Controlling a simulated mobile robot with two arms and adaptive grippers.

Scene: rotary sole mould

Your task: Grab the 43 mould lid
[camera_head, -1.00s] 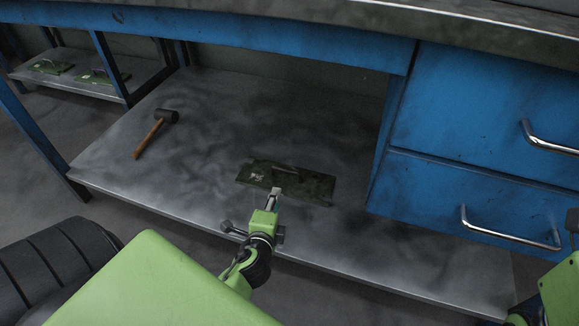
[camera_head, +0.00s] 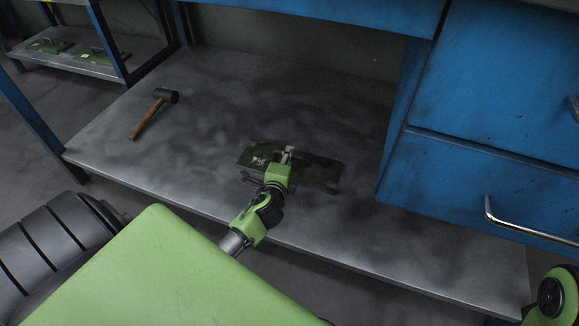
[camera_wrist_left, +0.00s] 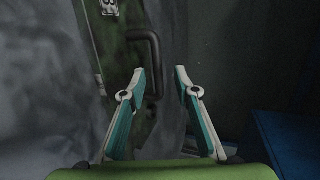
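A flat dark green mould lid (camera_head: 318,172) lies on the lower metal shelf. It has a pale marking near its left end, too small to read. My left gripper (camera_head: 287,153) is over the middle of the lid, and its arm hides part of it. In the left wrist view the lid (camera_wrist_left: 118,45) carries a dark raised handle (camera_wrist_left: 152,45). My left gripper (camera_wrist_left: 160,72) is open there, with the near end of the handle between its fingers. I cannot tell whether they touch it. My right gripper is out of view.
A mallet (camera_head: 150,115) lies on the shelf (camera_head: 215,105) to the left. Blue drawers (camera_head: 480,180) stand close to the right of the lid. Two more green lids (camera_head: 47,46) (camera_head: 97,57) lie on another shelf at the far left. The shelf between mallet and lid is clear.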

